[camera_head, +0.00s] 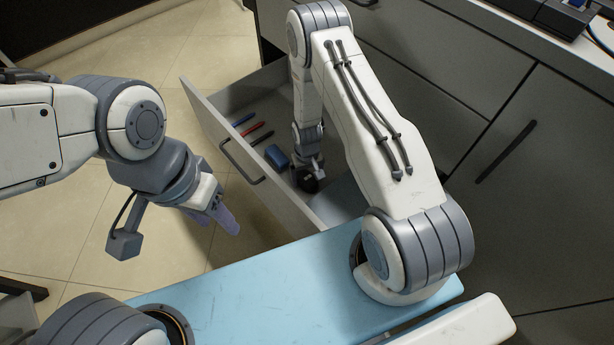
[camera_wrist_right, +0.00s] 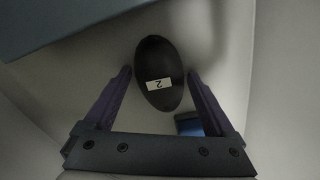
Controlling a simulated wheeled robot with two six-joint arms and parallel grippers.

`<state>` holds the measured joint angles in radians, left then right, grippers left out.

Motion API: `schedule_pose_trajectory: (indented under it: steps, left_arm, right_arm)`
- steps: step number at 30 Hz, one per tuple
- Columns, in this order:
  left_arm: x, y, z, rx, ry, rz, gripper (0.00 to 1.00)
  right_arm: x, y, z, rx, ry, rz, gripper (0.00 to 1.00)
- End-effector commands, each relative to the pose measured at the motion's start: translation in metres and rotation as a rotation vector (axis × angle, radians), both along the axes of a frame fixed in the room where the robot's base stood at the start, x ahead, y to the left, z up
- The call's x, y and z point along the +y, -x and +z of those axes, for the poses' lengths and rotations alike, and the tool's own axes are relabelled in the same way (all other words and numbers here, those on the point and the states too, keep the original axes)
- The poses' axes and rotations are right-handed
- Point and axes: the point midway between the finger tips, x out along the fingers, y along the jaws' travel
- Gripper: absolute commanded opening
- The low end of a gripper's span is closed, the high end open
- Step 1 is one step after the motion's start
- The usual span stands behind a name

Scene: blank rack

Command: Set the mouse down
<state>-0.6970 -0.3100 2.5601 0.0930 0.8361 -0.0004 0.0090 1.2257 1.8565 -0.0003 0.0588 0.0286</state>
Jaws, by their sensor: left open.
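The black mouse (camera_head: 309,184) is in the open drawer, below my right gripper (camera_head: 308,170) in the head view. In the right wrist view the dark oval mouse (camera_wrist_right: 158,75), with a white label marked 2, lies between the purple fingertips of my right gripper (camera_wrist_right: 159,73). Whether the mouse touches the drawer floor cannot be told. My left gripper (camera_head: 222,218) is open and empty, outside the drawer to the left.
The open drawer (camera_head: 215,125) has a front panel with a dark handle. Inside are a blue pen (camera_head: 243,119), a red pen (camera_head: 254,132), a dark pen (camera_head: 262,139) and a blue object (camera_head: 277,157). Grey cabinet fronts (camera_head: 540,180) stand at the right. Tiled floor is clear at the left.

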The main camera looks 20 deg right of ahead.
Motion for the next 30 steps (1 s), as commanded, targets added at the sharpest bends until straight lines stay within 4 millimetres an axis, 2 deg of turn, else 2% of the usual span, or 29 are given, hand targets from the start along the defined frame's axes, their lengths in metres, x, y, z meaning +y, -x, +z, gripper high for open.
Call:
schedule_pose_trajectory:
  steps: [7, 11, 24, 30]
  left_arm:
    - [0.0, 0.0, 0.001, 0.0, 0.0, 0.0, 0.5]
    - [0.0, 0.0, 0.004, 0.0, 0.0, 0.0, 0.5]
    - [0.0, 0.0, 0.021, 0.0, 0.0, 0.0, 0.5]
    - [0.0, 0.0, 0.024, 0.0, 0.0, 0.0, 0.5]
  right_arm:
    - [0.0, 0.0, 0.001, 0.0, 0.0, 0.0, 1.0]
    - [0.0, -0.001, 0.01, -0.001, 0.0, 0.0, 1.0]
    - [0.0, -0.001, 0.098, -0.003, 0.0, 0.0, 1.0]
    - [0.0, 0.0, 0.12, -0.001, 0.0, 0.0, 1.0]
